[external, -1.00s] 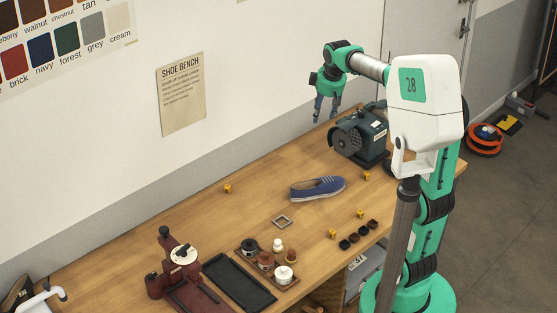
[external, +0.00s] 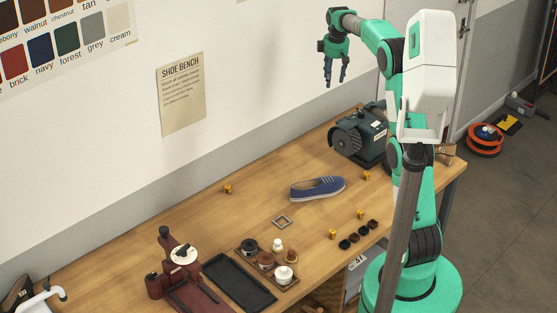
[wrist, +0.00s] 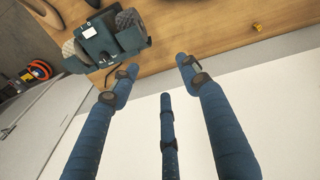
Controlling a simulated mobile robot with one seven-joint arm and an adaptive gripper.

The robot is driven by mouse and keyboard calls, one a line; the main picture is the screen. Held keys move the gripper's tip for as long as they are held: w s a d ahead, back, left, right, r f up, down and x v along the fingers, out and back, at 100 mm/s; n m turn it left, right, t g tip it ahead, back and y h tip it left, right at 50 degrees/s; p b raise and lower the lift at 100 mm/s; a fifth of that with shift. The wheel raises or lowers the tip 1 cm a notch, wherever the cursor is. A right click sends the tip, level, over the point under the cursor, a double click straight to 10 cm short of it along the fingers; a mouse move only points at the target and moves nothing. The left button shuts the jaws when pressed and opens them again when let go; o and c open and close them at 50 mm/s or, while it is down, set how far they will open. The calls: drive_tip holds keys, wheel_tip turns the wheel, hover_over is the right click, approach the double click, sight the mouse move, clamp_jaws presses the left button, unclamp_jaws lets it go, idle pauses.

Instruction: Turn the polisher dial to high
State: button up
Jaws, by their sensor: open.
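The polisher (external: 360,136) is a dark teal machine with a round wheel on its left side, standing at the far right part of the bench.
A blue shoe (external: 317,188) lies on the wooden bench (external: 150,245) in front of the polisher. Small yellow blocks, dark pieces, polish jars (external: 285,275), a black tray (external: 238,283) and a maroon press (external: 170,265) stand nearer. The wall is close behind my gripper.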

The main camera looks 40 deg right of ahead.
drive_tip(key=w+d+f+n+p, duration=0.1)
drive_tip(key=w+d+f+p, duration=0.15)
drive_tip(key=d, duration=0.45)
drive_tip(key=w+d+f+p, duration=0.1)
drive_tip(key=d+f+p, duration=0.15)
drive_tip(key=d, duration=0.35)
drive_tip(key=g+p, duration=0.1)
drive_tip(key=p, duration=0.2)
hover_over(361, 112)
wheel_tip(361, 112, down, 8)
drive_tip(key=shift+s+f+n+y, duration=0.1)
drive_tip(key=shift+f+n+y, duration=0.1)
drive_tip(key=shift+n+y, duration=0.2)
drive_tip(key=shift+f, duration=0.1)
drive_tip(key=shift+f+p, duration=0.95)
drive_tip(key=shift+f, duration=5.85)
drive_tip(key=shift+c, duration=0.3)
drive_tip(key=c, duration=1.1)
